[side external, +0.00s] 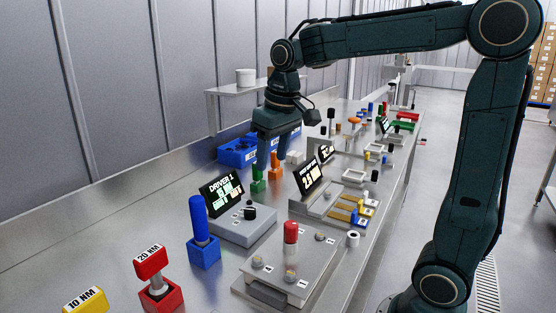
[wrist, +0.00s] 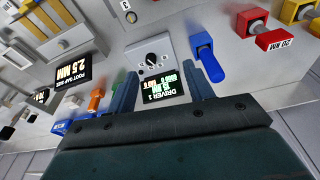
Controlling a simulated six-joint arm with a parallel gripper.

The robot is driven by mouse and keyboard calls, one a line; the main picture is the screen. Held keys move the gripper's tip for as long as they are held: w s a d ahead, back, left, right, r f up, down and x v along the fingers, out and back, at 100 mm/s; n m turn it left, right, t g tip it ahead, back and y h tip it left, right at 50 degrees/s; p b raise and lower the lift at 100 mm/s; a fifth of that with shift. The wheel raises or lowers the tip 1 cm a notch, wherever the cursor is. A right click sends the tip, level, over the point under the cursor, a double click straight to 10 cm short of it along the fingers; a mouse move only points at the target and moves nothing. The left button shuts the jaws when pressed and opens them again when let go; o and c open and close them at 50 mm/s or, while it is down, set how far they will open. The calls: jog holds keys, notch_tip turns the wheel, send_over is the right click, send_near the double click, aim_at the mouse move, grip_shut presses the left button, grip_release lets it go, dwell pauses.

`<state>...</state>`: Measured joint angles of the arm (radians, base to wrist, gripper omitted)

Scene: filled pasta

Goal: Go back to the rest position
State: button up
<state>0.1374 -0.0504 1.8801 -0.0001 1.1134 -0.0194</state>
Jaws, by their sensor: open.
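My gripper (side external: 274,157) hangs above the bench, pointing down, near the green and orange handled tools in the side view. In the wrist view its two dark blue fingers stand apart, with the gap between them (wrist: 161,75) empty. The driver box (wrist: 153,67) with its dial and "DRIVER 1" display shows beyond the fingers in the wrist view; in the side view the box (side external: 231,224) is in front of my gripper. From these views I cannot tell the exact height of the fingertips.
The metal bench (side external: 125,220) holds a blue-handled tool (side external: 199,218), red (side external: 152,262) and yellow (side external: 85,300) blocks, a plate with a red-topped peg (side external: 291,232), and blue bins (side external: 238,152). A shelf (side external: 240,88) stands behind. Several fixtures crowd the right side.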

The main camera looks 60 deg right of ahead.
jog(key=s+a+f+t, duration=0.1)
jog(key=s+a, duration=0.1)
jog(key=s, duration=0.7)
jog(key=s+a+f+n+t, duration=0.1)
jog(key=s+a+f+t, duration=0.1)
jog(key=s, duration=0.7)
jog(key=shift+a+f, duration=0.25)
jog(key=shift+a, duration=0.2)
jog(key=shift+w, duration=0.1)
jog(key=o, duration=0.9)
jog(key=shift+w+r, duration=0.2)
jog(key=shift+r, duration=0.05)
jog(key=shift+o, duration=0.8)
jog(key=w+a+r, duration=0.1)
jog(key=w+r, duration=0.8)
jog(key=shift+w+r, duration=0.2)
jog(key=shift+r, duration=0.05)
jog(key=w+a+r, duration=0.4)
jog(key=w+r, duration=0.1)
jog(key=w, duration=0.3)
jog(key=shift+w+r+g, duration=0.25)
jog(key=shift+r+g, duration=0.05)
jog(key=shift+f, duration=0.15)
